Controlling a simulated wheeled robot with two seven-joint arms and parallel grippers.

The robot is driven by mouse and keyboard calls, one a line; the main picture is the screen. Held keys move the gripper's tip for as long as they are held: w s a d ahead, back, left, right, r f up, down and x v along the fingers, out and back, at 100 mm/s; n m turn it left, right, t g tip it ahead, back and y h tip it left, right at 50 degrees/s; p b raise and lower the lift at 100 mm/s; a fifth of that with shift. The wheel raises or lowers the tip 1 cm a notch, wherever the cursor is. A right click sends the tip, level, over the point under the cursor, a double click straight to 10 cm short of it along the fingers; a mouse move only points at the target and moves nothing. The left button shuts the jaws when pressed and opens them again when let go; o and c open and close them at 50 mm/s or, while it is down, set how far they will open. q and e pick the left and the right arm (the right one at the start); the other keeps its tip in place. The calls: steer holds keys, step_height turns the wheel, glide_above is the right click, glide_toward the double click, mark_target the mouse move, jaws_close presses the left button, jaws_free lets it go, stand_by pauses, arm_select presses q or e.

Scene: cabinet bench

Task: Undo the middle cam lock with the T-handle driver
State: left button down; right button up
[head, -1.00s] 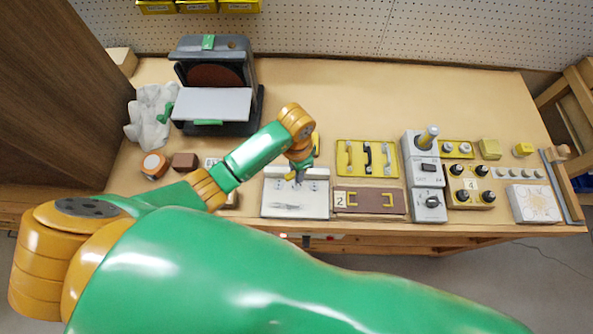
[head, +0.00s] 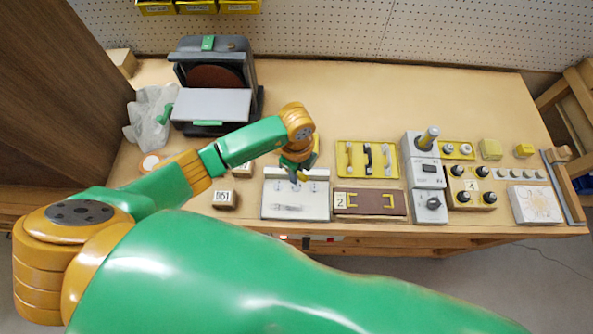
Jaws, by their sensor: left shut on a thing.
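The white panel (head: 290,207) lies at the front edge of the bench, with a row of small round cam locks along its upper part. My left gripper (head: 299,176) points down over the middle of this row. It is shut on the T-handle driver, which is mostly hidden by the fingers and wrist. The middle lock is partly covered, so I cannot tell whether the driver's tip sits in it or how far it is turned. My right gripper is not in view.
Right of the panel are a brown plate with a yellow handle (head: 370,202), a yellow tray (head: 367,157) and grey switch boxes (head: 429,174). A numbered block (head: 225,199) stands to its left. A grey machine (head: 212,90) stands behind. The back right bench top is clear.

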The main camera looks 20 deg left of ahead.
arm_select(q)
steer(key=m, duration=0.3)
steer(key=shift+f+m+b, duration=0.1)
steer(key=shift+m+b, duration=0.2)
steer(key=shift+b, duration=0.1)
steer(key=shift+m, duration=1)
steer(key=m+b, duration=0.1)
steer(key=m, duration=0.2)
steer(key=shift+f+b, duration=0.1)
steer(key=shift+b, duration=0.25)
steer(key=m, duration=0.2)
steer(key=shift+m, duration=0.3)
steer(key=shift+r, duration=0.2)
steer(key=shift+f+b, duration=0.35)
steer(key=shift+b, duration=0.25)
steer(key=shift+f, duration=0.25)
steer(key=shift+r, duration=0.1)
